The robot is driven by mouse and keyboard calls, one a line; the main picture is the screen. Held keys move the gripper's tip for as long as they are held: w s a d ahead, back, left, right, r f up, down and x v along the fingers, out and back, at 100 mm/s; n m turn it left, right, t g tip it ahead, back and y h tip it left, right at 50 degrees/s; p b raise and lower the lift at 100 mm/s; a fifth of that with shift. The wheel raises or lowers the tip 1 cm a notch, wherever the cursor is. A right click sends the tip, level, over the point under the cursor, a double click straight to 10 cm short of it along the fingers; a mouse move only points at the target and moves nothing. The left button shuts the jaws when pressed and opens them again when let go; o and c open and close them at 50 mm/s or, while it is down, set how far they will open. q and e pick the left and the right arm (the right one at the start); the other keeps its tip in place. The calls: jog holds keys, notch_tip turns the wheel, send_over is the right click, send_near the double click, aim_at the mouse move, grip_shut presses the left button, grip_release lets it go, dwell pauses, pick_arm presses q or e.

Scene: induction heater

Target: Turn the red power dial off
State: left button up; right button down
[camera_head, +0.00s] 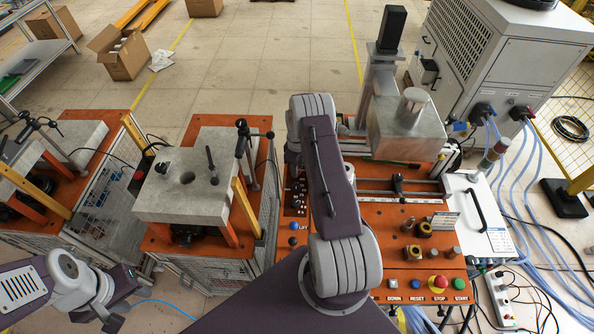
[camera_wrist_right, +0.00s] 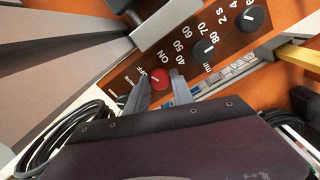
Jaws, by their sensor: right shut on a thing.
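The red power dial (camera_wrist_right: 160,78) sits on a dark control panel (camera_wrist_right: 225,28) in the right wrist view, with "ON" and "OFF" printed beside it. My right gripper (camera_wrist_right: 162,90) has its two grey fingers on either side of the dial and is shut on it. The dial's exact pointer direction is too small to tell. In the head view my right arm hides the dial and the right gripper; part of the panel (camera_head: 294,200) shows left of the arm. My left gripper (camera_head: 122,300) is at the lower left, away from the panel; its finger opening is unclear.
Black dials (camera_wrist_right: 204,48) lie along the same panel, beside the red one. Black cables (camera_wrist_right: 62,130) hang nearby. A fixture table (camera_head: 160,190) stands to the left.

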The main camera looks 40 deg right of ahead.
jog(key=n+b, duration=0.1)
jog(key=n, duration=0.1)
jog(key=shift+f+n+b, duration=0.2)
jog(key=shift+n+b, duration=0.2)
jog(key=shift+r+n+b, duration=0.1)
jog(key=shift+n+b, duration=0.3)
jog(key=shift+n, duration=0.4)
jog(key=c, duration=1.1)
grip_release()
notch_tip(320, 180, up, 9)
jog(key=b, duration=0.1)
jog(key=shift+b, duration=0.35)
